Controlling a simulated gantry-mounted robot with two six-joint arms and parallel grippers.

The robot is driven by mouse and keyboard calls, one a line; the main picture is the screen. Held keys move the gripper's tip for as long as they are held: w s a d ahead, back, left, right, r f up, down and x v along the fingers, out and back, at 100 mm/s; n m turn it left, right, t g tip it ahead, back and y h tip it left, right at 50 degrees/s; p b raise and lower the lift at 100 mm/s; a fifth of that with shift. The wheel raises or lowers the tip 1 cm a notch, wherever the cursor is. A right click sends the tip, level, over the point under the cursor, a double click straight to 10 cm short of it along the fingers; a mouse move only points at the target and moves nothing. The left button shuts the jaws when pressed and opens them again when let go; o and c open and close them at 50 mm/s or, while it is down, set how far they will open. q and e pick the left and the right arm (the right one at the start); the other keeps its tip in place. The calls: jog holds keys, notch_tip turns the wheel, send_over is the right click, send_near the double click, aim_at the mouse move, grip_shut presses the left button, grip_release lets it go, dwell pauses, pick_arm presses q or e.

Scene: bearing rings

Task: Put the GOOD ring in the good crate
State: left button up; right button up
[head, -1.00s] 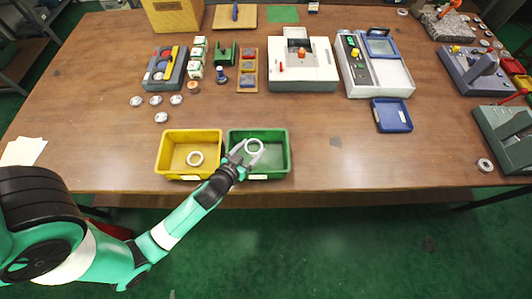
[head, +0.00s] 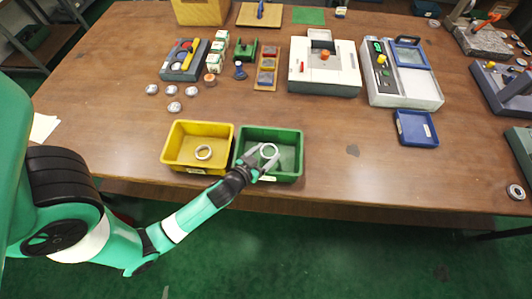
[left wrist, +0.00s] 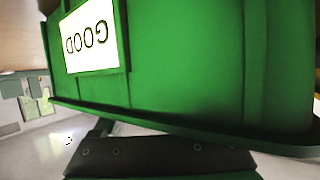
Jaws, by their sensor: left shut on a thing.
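The green crate (head: 297,160) stands near the front edge of the table. In the left wrist view its green wall (left wrist: 190,60) fills much of the picture, with a white label (left wrist: 90,38) reading GOOD, upside down. My left gripper (head: 267,158) reaches in over the front of this crate. It is shut on a pale metal ring (head: 269,150), which shows at the fingertips over the crate's inside. How far the ring is above the crate floor I cannot tell. The ring is not visible in the left wrist view. My right gripper is not in view.
Measuring devices (head: 325,75) stand farther back, and a blue tray (head: 416,128) lies to the right.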

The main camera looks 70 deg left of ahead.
aim_at(270, 151)
pick_arm(q)
jog(key=shift+f, duration=0.35)
jog(key=o, duration=1.1)
jog(key=shift+o, duration=1.4)
jog(key=shift+a+f, duration=0.1)
jog(key=shift+f, duration=0.05)
jog(key=shift+s+d+r+p, duration=0.45)
jog(key=shift+s+d+r, duration=0.55)
jog(key=shift+s+r, duration=0.15)
jog(key=b+v, duration=0.1)
jog(key=v, duration=0.8)
jog(key=shift+r, duration=0.25)
jog(key=shift+w+a, duration=0.1)
jog(key=shift+a, duration=0.05)
